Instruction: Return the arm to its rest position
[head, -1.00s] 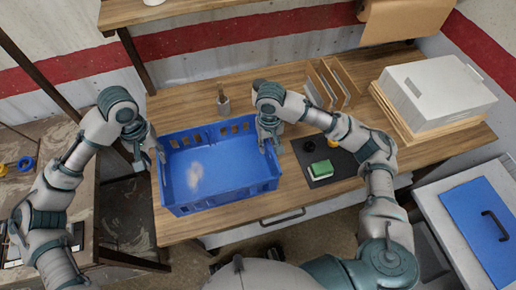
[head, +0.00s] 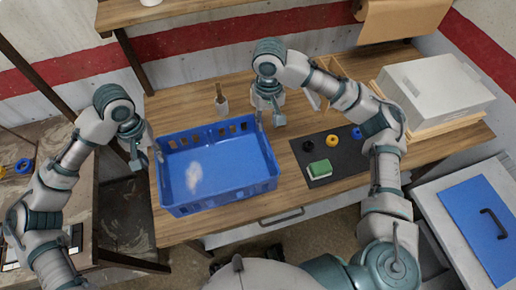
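My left gripper (head: 140,160) hangs at the left wall of the blue crate (head: 222,197), close to its rim; I cannot tell whether its fingers are open or touching the crate. My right gripper (head: 268,118) is above the table behind the crate's back right corner, pointing down and clear of the crate wall. Its fingers are small and partly hidden, and I see nothing held in it. The blue crate stands on the wooden table (head: 180,100) and looks empty apart from a pale patch on its floor.
A dark mat (head: 340,168) right of the crate bears a green sponge-like block (head: 320,168) and black, yellow and blue rings. A jar with a tool (head: 221,103) stands behind the crate. A grey box (head: 435,85) lies on boards at right. A shelf (head: 185,10) overhangs the back.

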